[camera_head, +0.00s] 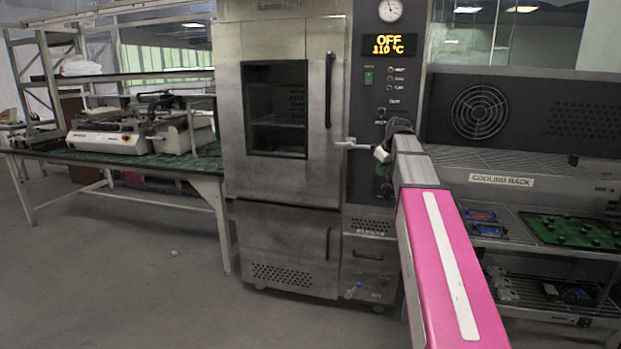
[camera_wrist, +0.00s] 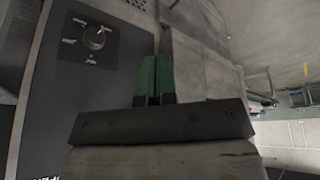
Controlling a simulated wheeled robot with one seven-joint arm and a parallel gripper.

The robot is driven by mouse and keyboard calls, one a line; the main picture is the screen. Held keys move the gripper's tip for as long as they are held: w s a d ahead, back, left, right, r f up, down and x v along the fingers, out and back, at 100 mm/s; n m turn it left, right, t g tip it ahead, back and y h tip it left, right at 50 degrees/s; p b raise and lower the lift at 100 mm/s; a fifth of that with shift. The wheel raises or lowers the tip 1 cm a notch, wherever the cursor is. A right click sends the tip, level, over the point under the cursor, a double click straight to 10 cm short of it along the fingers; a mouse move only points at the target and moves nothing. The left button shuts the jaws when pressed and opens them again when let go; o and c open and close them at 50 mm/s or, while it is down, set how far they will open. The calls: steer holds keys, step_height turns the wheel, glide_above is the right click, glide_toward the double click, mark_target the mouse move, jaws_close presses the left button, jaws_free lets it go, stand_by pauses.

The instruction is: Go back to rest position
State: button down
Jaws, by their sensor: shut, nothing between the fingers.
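My gripper (camera_wrist: 154,62) shows in the wrist view, with its two green fingers together and nothing between them. The fingers are beside a dark control panel (camera_wrist: 85,45) with a dial. In the head view my pink and grey arm reaches from the lower right toward the front of a steel oven (camera_head: 240,185). The arm's end is near the oven's control column, right of its door, and the fingers are hard to make out there. The oven door (camera_head: 328,150) looks shut, and its display (camera_head: 390,45) reads OFF and 110 °C.
A cooling rack (camera_head: 500,181) at right holds a green circuit board (camera_head: 570,231) and several small parts. A green-topped table (camera_head: 110,158) with a white machine (camera_head: 105,140) stands at left. The floor (camera_head: 130,280) in front of the table and oven is mostly clear.

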steer(key=s+a+f+m+g, duration=0.1)
steer(key=s+a+f+m, duration=0.1)
steer(key=s+f, duration=0.6)
steer(key=s+a+f+m+g+h, duration=0.1)
steer(key=s+a+f+m, duration=0.1)
steer(key=s+f, duration=0.7)
steer(key=s+a+f+m+g+h, duration=0.1)
steer(key=s+f, duration=0.8)
steer(key=f, duration=1.2)
steer(key=shift+a+f+m+g, duration=0.2)
steer(key=shift+a+m+g, duration=0.3)
steer(key=shift+a+m, duration=0.4)
